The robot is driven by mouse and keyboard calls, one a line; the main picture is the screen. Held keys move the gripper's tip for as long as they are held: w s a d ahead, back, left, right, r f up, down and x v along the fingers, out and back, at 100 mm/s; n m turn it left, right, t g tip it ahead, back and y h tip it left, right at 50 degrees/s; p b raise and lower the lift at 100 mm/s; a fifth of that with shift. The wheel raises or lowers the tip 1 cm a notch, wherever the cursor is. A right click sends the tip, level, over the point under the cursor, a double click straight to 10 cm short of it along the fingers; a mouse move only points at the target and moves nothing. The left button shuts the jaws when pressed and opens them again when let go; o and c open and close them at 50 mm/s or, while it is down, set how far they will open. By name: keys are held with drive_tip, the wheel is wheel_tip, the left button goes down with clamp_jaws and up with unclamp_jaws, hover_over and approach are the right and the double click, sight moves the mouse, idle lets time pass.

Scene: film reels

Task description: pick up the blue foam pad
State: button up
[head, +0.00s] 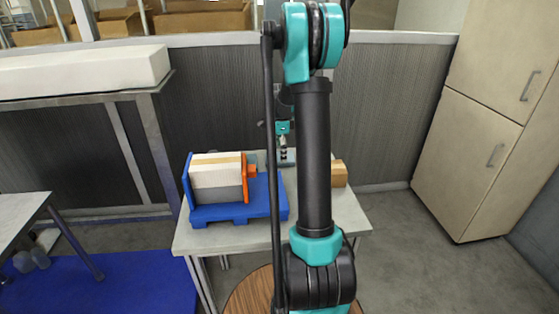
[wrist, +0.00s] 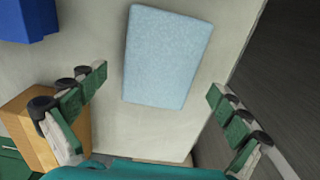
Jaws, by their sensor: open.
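A light blue foam pad (wrist: 168,56) lies flat on the grey table top (wrist: 100,30) in the wrist view, a little tilted in the picture. My gripper (wrist: 158,92) is open and empty, with one finger on each side of the picture. The lower part of the pad shows between the fingertips, and neither finger appears to touch it. In the head view the pad cannot be made out behind my arm.
A blue stand (head: 232,208) holds a white and grey block with an orange clamp (head: 248,172) at the table's left. A brown box (head: 340,174) sits at the right; a wooden block (wrist: 38,118) is close by my left finger. Tall cabinets (head: 490,120) stand right.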

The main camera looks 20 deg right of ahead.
drive_tip(key=shift+f, duration=0.65)
drive_tip(key=c, duration=1)
drive_tip(key=shift+r, duration=0.1)
drive_tip(key=shift+c, duration=0.2)
